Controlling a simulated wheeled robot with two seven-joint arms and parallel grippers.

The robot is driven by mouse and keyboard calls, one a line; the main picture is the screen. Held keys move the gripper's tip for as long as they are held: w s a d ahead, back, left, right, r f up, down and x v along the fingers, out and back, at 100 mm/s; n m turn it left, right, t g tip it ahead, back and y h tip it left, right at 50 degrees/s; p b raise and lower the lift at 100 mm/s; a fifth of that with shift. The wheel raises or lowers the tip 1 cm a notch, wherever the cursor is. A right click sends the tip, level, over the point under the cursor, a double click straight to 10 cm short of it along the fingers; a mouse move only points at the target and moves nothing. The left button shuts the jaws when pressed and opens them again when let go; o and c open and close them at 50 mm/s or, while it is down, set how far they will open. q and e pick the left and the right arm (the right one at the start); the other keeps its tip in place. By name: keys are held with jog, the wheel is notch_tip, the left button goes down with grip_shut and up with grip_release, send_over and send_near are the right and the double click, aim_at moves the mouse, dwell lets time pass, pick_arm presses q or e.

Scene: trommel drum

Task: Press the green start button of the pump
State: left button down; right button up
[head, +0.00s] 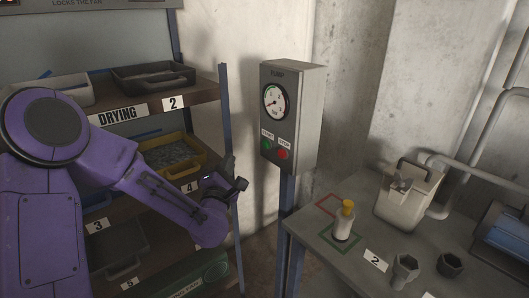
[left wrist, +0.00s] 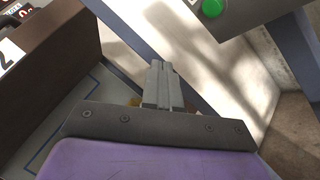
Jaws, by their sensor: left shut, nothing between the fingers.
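The grey pump box (head: 290,115) stands on a blue post, with a round gauge (head: 275,102) on its front. The green start button (head: 266,144) is at its lower left, and the red stop button (head: 282,154) is to the right of it. In the left wrist view the green button (left wrist: 212,8) shows at the top edge. My left gripper (head: 241,185) is shut and empty, below and left of the box, apart from the button. Its closed fingers (left wrist: 163,85) also show in the left wrist view. My right gripper is in neither view.
A shelf rack with trays, labelled DRYING (head: 117,115), stands on the left behind my arm. Its blue upright (head: 226,130) is close to my left gripper. A table (head: 330,270) on the right holds a yellow-topped bottle (head: 344,222) and a metal canister (head: 405,200).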

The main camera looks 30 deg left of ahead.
aim_at(266, 144)
pick_arm(q)
jog(key=shift+r, duration=0.15)
jog(key=shift+w, duration=0.1)
jog(key=w+d, duration=0.3)
jog(key=w, duration=0.5)
jog(key=shift+d+b, duration=0.2)
jog(key=shift+b, duration=0.2)
dwell(1.7)
jog(key=shift+w+d, duration=0.2)
jog(key=shift+w, duration=0.2)
